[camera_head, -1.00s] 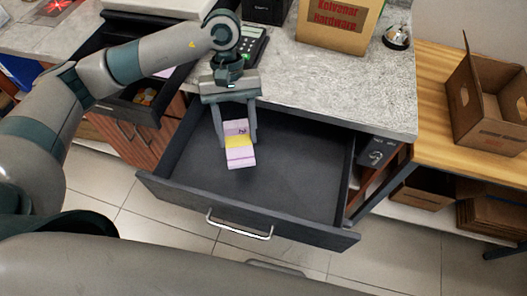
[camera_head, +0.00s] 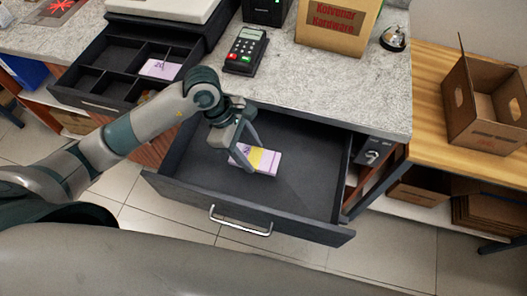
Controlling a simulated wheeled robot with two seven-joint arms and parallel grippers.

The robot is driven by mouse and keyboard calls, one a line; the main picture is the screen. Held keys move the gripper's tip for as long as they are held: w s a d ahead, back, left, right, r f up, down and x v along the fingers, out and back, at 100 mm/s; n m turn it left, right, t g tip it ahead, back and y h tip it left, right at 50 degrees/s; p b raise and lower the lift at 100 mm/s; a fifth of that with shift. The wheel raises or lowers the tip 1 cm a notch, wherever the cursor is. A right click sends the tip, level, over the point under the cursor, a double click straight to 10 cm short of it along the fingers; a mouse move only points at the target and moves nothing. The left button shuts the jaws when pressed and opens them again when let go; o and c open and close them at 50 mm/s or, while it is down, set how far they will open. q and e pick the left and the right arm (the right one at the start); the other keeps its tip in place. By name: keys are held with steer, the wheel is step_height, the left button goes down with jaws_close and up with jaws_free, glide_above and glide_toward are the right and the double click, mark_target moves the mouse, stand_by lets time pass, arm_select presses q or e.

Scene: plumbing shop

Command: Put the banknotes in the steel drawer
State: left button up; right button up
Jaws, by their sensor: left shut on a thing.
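The bundle of banknotes (camera_head: 262,161), pale purple with a yellow band, is in my left gripper (camera_head: 244,158). The gripper is shut on it, and the bundle is over the inside of the open steel drawer (camera_head: 300,180), low down; I cannot tell if it touches the drawer floor. The drawer is dark grey, pulled out under the counter, with a bright handle at its front, and otherwise looks empty. Another purple note (camera_head: 160,68) lies in a compartment of the till drawer. My right gripper is not in view.
The open till drawer (camera_head: 97,100) with compartments is at the left, partly behind my left arm. A card terminal (camera_head: 246,50), a paper bag (camera_head: 338,25) and a bell (camera_head: 396,37) stand on the counter (camera_head: 330,85). Keys (camera_head: 372,155) hang at the lock beside the steel drawer. A cardboard box (camera_head: 487,112) stands at the right.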

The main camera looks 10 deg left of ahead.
arm_select(q)
steer(key=p, duration=0.2)
glide_above(257, 176)
steer(key=a, duration=0.2)
steer(key=f, duration=0.5)
steer(key=shift+d+f, duration=0.1)
steer(key=shift+d, duration=0.15)
steer(key=shift+f, duration=0.5)
steer(key=shift+f+p, duration=0.5)
steer(key=shift+f, duration=1.4)
